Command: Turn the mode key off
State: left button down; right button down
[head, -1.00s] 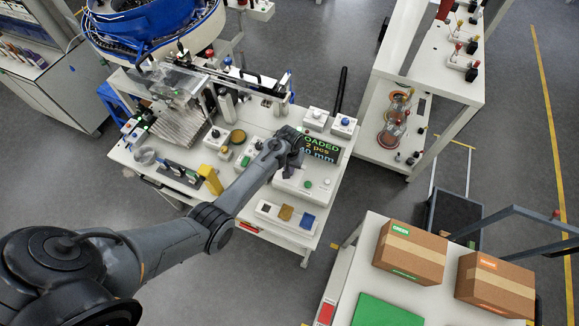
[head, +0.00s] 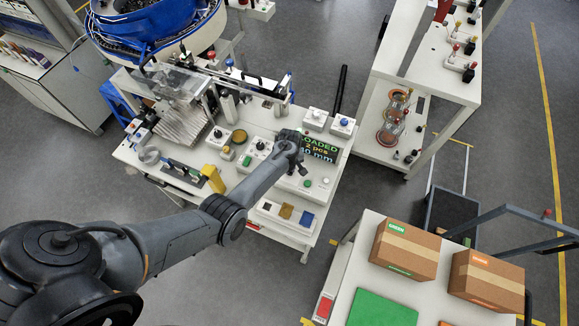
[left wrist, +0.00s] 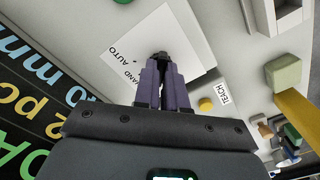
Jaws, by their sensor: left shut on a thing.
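The mode key (left wrist: 161,57) is a small dark piece at the fingertips in the left wrist view, mostly hidden by them. It stands at a white plate (left wrist: 140,42) printed AUTO and HAND. My left gripper (left wrist: 164,74) has purple fingers and is shut on the key. In the head view my left gripper (head: 300,168) is over the light control box (head: 291,184) in front of the display, and the key is hidden there. My right gripper is not in view.
The display (head: 318,149) with green, yellow and blue text is close beside my gripper. A yellow button (left wrist: 205,104) is near a TEACH label (left wrist: 222,94). Green (head: 307,183) and white (head: 325,181) buttons are to the right.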

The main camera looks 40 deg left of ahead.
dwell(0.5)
pick_arm(q)
jog(key=c, duration=1.2)
grip_release()
jog(key=shift+r, duration=0.55)
notch_tip(320, 180, up, 10)
jog(key=p, duration=0.2)
jog(key=shift+f, duration=0.15)
